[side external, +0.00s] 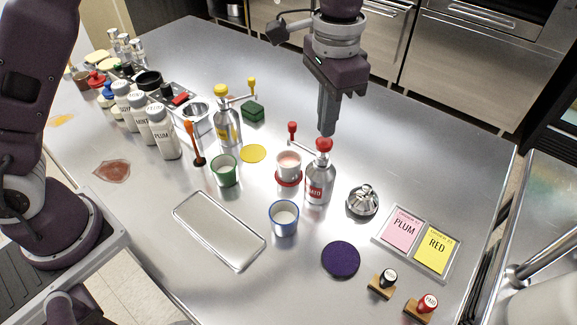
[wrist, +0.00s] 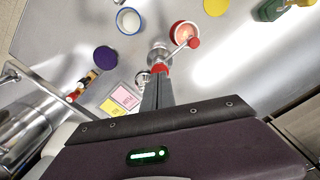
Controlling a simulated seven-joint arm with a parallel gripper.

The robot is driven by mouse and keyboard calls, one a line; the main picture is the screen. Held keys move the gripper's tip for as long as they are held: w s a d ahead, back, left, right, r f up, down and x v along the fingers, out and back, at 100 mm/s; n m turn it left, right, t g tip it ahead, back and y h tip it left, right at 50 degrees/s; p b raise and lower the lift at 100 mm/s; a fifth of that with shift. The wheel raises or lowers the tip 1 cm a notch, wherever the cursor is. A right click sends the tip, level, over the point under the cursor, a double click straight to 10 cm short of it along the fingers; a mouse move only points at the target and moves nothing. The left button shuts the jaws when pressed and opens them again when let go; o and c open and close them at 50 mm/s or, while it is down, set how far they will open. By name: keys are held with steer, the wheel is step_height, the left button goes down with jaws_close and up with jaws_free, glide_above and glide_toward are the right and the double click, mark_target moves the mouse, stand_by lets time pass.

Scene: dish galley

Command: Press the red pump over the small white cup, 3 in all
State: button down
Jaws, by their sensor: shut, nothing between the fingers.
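The red pump bottle (side external: 319,183) is silver with a red label and a red pump head (side external: 324,145). Its spout reaches left and ends in a red knob (side external: 292,127) above the small white cup (side external: 289,162). The cup stands on a red coaster (side external: 288,182) and holds something pinkish; it also shows in the wrist view (wrist: 184,31). My gripper (side external: 327,132) is shut and empty, pointing down just above the pump head. In the wrist view my fingertips (wrist: 158,78) overlap the red head (wrist: 160,69); I cannot tell whether they touch it.
A blue-rimmed cup (side external: 284,219), a green cup (side external: 225,171) and a yellow-headed pump bottle (side external: 227,125) stand nearby. A steel lidded pot (side external: 362,201) is right of the bottle. Pink and yellow cards (side external: 431,255), a purple disc (side external: 340,260) and stamps lie in front.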

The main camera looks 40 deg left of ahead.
step_height(320, 180, up, 6)
steer(key=shift+f, duration=0.1)
stand_by(0.4)
steer(key=s+a+r+n+t, duration=0.2)
steer(key=s+a+r, duration=0.6)
steer(key=s+a, duration=0.15)
steer(key=s+a+f+n+t, duration=0.1)
steer(key=s+a+f+n, duration=0.1)
steer(key=s+a, duration=0.2)
steer(key=s+a+f+n+t, duration=0.2)
steer(key=s+a+f, duration=0.1)
steer(key=s, duration=0.8)
steer(key=shift+s+a+f+t, duration=0.15)
steer(key=shift+a+t, duration=0.15)
steer(key=shift+a, duration=0.4)
